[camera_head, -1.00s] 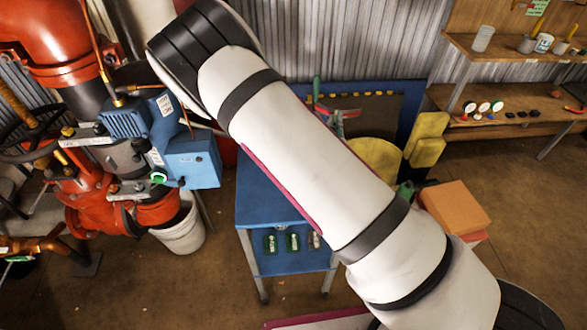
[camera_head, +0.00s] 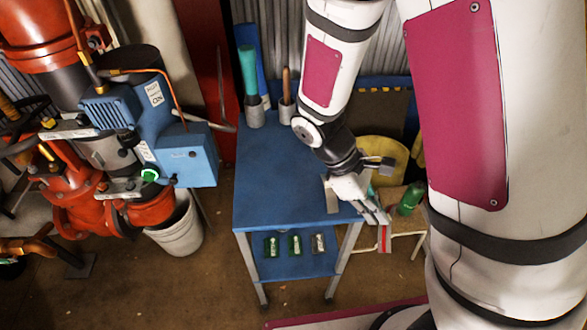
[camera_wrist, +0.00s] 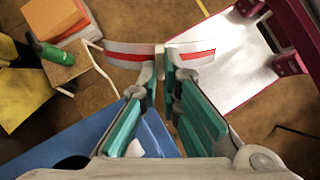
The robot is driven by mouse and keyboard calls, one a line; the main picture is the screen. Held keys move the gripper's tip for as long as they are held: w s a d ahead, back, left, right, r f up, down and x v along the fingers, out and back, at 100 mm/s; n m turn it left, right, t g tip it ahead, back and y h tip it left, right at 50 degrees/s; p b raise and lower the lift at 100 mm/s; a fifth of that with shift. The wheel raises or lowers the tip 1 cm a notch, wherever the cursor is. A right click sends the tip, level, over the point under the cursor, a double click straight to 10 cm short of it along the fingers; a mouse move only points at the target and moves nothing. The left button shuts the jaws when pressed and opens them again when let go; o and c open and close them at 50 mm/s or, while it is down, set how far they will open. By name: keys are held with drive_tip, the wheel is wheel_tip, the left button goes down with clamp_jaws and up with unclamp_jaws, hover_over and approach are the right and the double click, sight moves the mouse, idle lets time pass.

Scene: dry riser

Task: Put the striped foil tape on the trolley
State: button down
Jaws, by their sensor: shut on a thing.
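The striped foil tape (camera_wrist: 131,56), white with a red stripe, is held between the fingertips of my gripper (camera_wrist: 160,62). It shows on both sides of the fingers in the wrist view. In the head view my gripper (camera_head: 380,214) points downward with the tape (camera_head: 385,238) at its tips, just right of the trolley's front right corner. The trolley (camera_head: 270,185) has a blue top and a lower blue shelf. Part of its top lies behind my arm. The trolley's blue top (camera_wrist: 75,150) also shows at the lower left of the wrist view.
Two holders with a teal-handled tool (camera_head: 249,75) and a wooden handle (camera_head: 286,82) stand at the trolley's back. Several small items (camera_head: 294,245) lie on its lower shelf. The trolley's top is mostly clear.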

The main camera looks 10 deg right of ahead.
drive_tip(key=a+m+t+y, duration=0.5)
drive_tip(key=a+m, duration=0.7)
drive_tip(key=a, duration=0.8)
drive_tip(key=shift+g+y, duration=0.6)
drive_tip(key=w+a, duration=0.1)
drive_tip(key=w, duration=0.3)
drive_tip(key=w+f+b, duration=0.1)
drive_tip(key=w, duration=0.4)
drive_tip(key=w+a+f+b, duration=0.1)
drive_tip(key=w, duration=0.4)
drive_tip(key=shift+w+a, duration=0.25)
drive_tip(key=shift+a, duration=0.1)
drive_tip(key=shift+w, duration=0.1)
wheel_tip(320, 180, down, 4)
drive_tip(key=shift+r, duration=0.25)
drive_tip(key=c, duration=1.8)
unclamp_jaws()
drive_tip(key=shift+r, duration=0.1)
